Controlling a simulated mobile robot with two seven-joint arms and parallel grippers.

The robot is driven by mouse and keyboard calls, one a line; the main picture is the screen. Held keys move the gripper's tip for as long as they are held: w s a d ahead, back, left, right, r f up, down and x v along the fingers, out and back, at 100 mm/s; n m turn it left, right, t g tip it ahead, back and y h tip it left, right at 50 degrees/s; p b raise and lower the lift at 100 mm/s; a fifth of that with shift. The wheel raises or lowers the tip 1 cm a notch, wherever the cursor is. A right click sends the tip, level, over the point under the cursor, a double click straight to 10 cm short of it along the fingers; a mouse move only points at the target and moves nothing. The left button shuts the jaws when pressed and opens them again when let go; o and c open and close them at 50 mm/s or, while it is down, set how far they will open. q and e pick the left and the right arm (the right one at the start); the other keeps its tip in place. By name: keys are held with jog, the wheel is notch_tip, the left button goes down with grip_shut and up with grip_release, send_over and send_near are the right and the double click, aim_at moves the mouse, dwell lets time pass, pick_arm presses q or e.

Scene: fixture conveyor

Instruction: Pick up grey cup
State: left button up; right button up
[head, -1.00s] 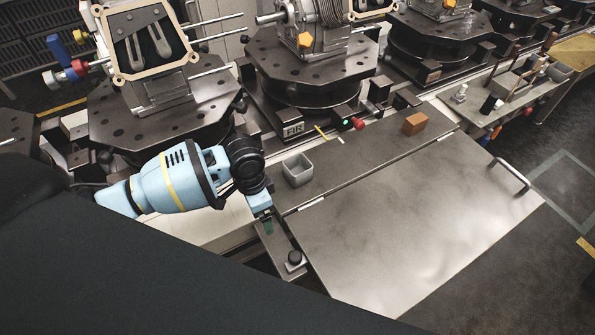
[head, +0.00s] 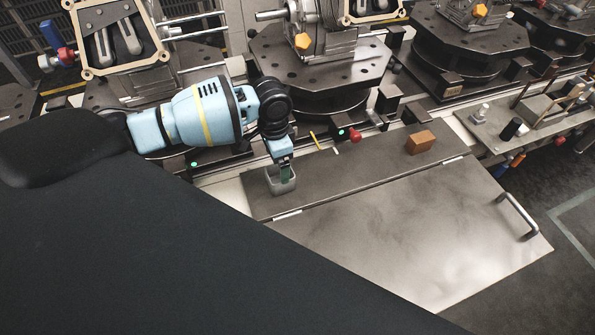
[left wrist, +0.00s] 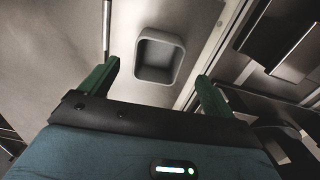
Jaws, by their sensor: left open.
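The grey cup (head: 279,183) is a small square open container on the metal bench, at the left end of its back strip. My left gripper (head: 284,173) is over the cup in the head view and hides part of it. In the left wrist view the cup (left wrist: 159,57) shows ahead, between and beyond the two green fingertips (left wrist: 158,72). The fingers are spread wide and empty, and I see no contact with the cup. My right gripper is not in view.
A brown block (head: 420,142) lies on the bench (head: 400,230) to the right. A red knob (head: 354,135) and fixtures stand behind. A side table (head: 490,130) with small parts is at the far right. The bench's front panel is clear.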

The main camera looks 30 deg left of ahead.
aim_at(272, 171)
pick_arm(q)
notch_tip(272, 171, down, 2)
jog(key=shift+s+f, duration=0.1)
jog(key=shift+d+f+b, duration=0.2)
jog(key=shift+f+b, duration=0.2)
jog(key=shift+f, duration=2.4)
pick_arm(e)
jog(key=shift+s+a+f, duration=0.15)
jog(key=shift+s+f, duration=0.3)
pick_arm(q)
jog(key=c, duration=1.1)
jog(key=shift+o, duration=0.2)
jog(key=shift+r, duration=0.15)
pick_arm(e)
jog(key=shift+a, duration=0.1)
